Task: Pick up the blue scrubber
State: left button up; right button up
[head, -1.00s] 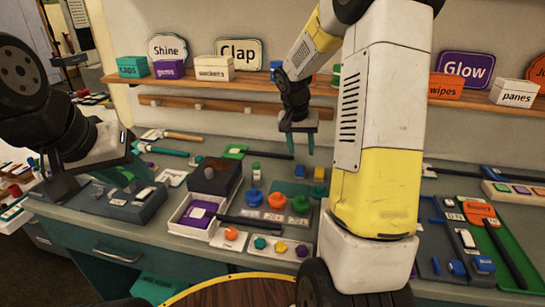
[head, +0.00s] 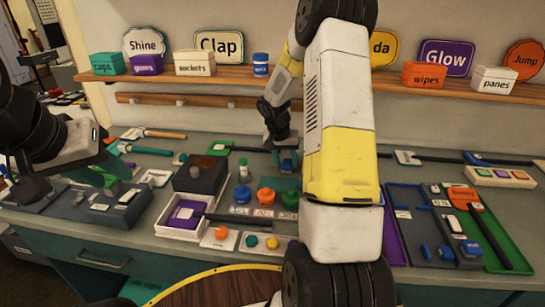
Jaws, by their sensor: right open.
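I cannot tell for certain which blue item is the scrubber. A small blue block (head: 288,165) shows at the fingers of my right gripper (head: 285,158), partly hidden by them. This gripper is open and points down over the counter; whether it touches the block is unclear. Other blue blocks lie in the dark blue tray at the right, one at its front right (head: 471,248) and one beside it (head: 445,254). My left gripper (head: 106,177) hangs at the left over a grey box; its finger gap cannot be made out.
Blue, orange and green knobs (head: 266,196) stand mid-counter. A white tray with a purple item (head: 160,222) is left of them. A green tray (head: 516,262) lies far right. A shelf (head: 350,80) with boxes runs above. My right arm hides part of the counter.

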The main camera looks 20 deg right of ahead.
grip_shut()
